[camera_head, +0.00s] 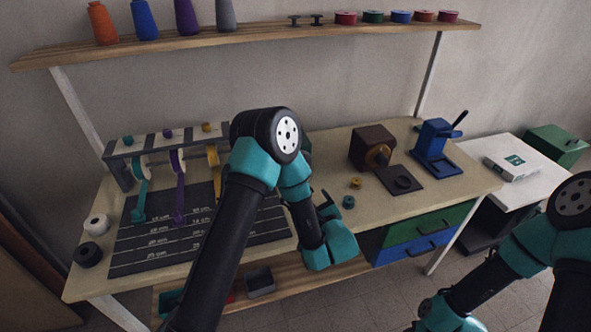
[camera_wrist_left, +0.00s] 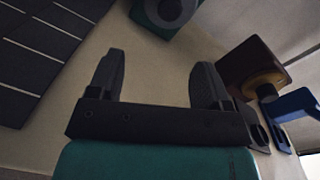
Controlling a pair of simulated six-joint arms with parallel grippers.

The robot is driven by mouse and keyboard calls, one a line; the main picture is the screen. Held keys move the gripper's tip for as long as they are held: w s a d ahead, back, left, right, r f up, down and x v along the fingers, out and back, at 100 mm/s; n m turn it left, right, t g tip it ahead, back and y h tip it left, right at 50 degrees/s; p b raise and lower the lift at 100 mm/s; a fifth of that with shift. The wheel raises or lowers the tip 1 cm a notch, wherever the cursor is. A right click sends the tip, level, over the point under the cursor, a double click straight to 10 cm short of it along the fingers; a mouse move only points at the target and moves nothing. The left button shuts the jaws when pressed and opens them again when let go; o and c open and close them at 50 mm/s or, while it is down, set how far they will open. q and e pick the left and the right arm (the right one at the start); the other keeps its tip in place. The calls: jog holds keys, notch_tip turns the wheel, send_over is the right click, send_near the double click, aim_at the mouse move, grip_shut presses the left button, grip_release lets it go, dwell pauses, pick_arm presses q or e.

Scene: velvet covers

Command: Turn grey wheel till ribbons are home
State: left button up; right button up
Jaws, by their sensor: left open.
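Three ribbons hang from a rack at the left of the workbench in the head view: teal (camera_head: 140,190), purple (camera_head: 179,187) and yellow (camera_head: 213,160). The teal and purple ones reach down onto the dark marked mat (camera_head: 150,250); my left arm hides part of the yellow one. In the left wrist view a grey round part, perhaps the grey wheel (camera_wrist_left: 170,11), sits on a teal block at the top edge. My left gripper (camera_head: 327,206) is open and empty above the bench, its fingers (camera_wrist_left: 157,80) apart from that part. My right arm's end is low at the right, its jaws unclear.
A brown machine (camera_head: 370,147) and a blue press (camera_head: 436,146) stand at the bench's right. White (camera_head: 97,224) and black (camera_head: 88,254) rolls sit at the left. A shelf (camera_head: 270,39) of spools runs above.

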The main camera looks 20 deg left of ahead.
pick_arm(q)
jog(key=shift+s+d+m+t+h, duration=0.15)
jog(key=shift+d+m+t+h, duration=0.2)
jog(key=shift+d+t, duration=0.25)
jog(key=shift+a, duration=0.1)
jog(key=x, duration=1.7)
jog(key=shift+a, duration=0.2)
jog(key=c, duration=0.9)
